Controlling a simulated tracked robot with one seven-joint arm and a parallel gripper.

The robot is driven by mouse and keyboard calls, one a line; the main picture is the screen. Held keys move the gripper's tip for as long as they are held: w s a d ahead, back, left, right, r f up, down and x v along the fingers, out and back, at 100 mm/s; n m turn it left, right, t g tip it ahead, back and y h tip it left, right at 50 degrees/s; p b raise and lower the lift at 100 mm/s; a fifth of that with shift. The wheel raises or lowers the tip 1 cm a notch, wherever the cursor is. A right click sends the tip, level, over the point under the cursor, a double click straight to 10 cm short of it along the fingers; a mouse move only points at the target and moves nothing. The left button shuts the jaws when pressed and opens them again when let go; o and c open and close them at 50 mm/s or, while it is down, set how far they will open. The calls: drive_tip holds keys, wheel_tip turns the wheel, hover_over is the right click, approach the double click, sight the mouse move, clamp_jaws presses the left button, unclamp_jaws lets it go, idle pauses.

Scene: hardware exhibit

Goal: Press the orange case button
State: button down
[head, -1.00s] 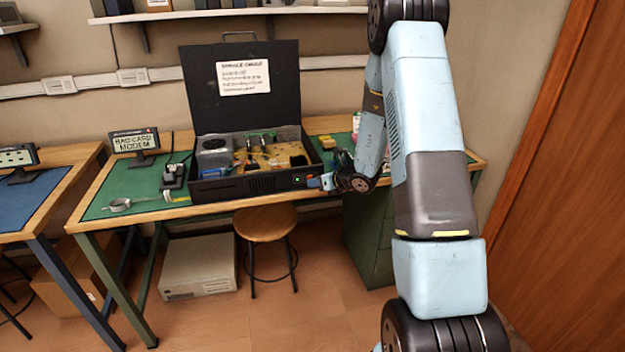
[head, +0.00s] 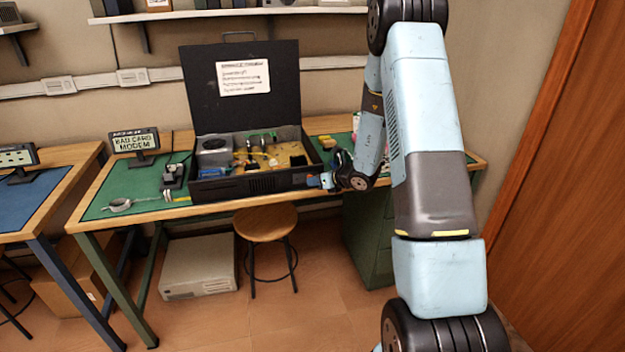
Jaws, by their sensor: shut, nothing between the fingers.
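The black case (head: 250,184) stands open on the green-topped workbench, its lid upright at the back with a white label inside. Electronic parts and wires lie inside it. My gripper (head: 318,181) is shut and empty at the right end of the case's front panel. Its fingertips are at or very near the panel; I cannot tell whether they touch. The orange button cannot be made out; the gripper covers that part of the panel. No green light shows on the front panel.
A wooden stool (head: 266,224) stands in front of the bench. A green cabinet (head: 368,235) is under the bench's right side.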

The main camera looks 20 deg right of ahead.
drive_tip(key=shift+s, duration=0.85)
drive_tip(key=s, duration=0.5)
idle(0.6)
idle(0.4)
